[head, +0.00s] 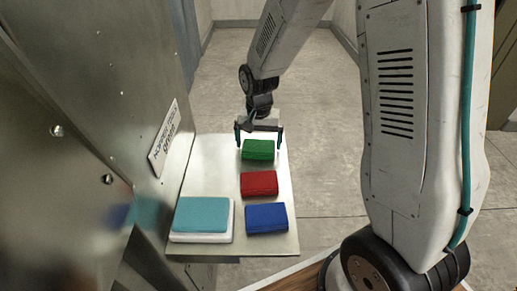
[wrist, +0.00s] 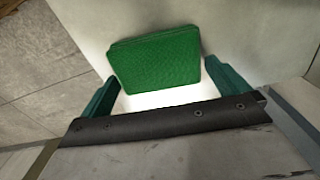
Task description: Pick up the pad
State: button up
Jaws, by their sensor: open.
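A green pad (head: 258,150) lies on a pale metal shelf (head: 212,150), near its far end. A red pad (head: 259,184) and a blue pad (head: 266,218) lie nearer in a rough row with it. My gripper (head: 259,138) is open and empty, fingers pointing down at the green pad. In the wrist view the green pad (wrist: 157,62) lies beyond the dark palm bar, and the open fingers of my gripper (wrist: 161,75) reach along its two sides with gaps. I cannot tell the height of the fingertips above the shelf.
A teal block (head: 202,214) rests on a white base (head: 201,238) at the near left of the shelf. A tall metal cabinet wall with a label plate (head: 164,140) borders the shelf on the left. Open floor (head: 325,130) lies to the right and beyond.

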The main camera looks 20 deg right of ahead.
jog(key=c, duration=0.7)
